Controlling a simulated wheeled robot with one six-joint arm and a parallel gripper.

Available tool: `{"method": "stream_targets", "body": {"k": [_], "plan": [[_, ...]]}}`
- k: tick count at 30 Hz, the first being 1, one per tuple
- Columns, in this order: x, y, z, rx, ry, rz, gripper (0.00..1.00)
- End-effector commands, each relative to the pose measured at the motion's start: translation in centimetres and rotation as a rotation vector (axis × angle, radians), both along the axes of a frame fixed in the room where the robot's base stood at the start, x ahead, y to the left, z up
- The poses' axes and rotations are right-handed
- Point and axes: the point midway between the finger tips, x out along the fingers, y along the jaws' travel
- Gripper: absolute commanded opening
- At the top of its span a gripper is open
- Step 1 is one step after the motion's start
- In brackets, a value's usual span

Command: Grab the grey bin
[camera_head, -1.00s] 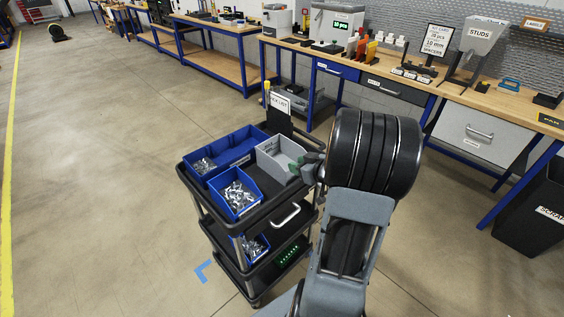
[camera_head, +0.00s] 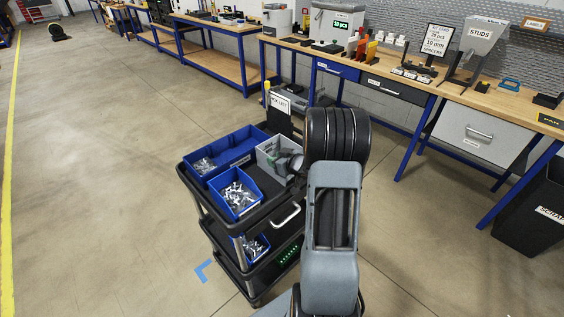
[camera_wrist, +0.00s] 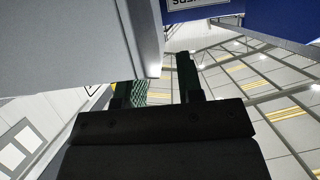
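The grey bin (camera_head: 267,156) sits on the top shelf of the black cart, at the right of the blue bins. My gripper (camera_head: 290,163) is at the bin's right side in the head view, and my arm hides part of that side. In the wrist view the grey bin (camera_wrist: 75,45) fills the upper left. My gripper (camera_wrist: 160,88) is open there, its two green-padded fingers apart. The bin's edge reaches between the fingers and overlaps the left one. A gap shows between the bin and the right finger.
The cart (camera_head: 262,214) also carries a blue bin of metal parts (camera_head: 237,193) and a long blue bin (camera_head: 225,152). A pick list sign (camera_head: 280,103) stands at its back. The workbench (camera_head: 410,85) is behind; floor is free at left.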

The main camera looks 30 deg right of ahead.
Motion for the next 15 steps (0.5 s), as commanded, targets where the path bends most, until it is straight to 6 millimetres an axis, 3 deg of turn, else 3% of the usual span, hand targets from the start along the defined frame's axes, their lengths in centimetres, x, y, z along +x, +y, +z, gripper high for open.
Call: {"method": "stream_targets", "body": {"k": [11,15], "plan": [[0.67,0.12,-0.31,-0.001,0.001,0.000,0.33],[0.65,0.12,-0.31,-0.001,0.001,0.000,0.20]]}}
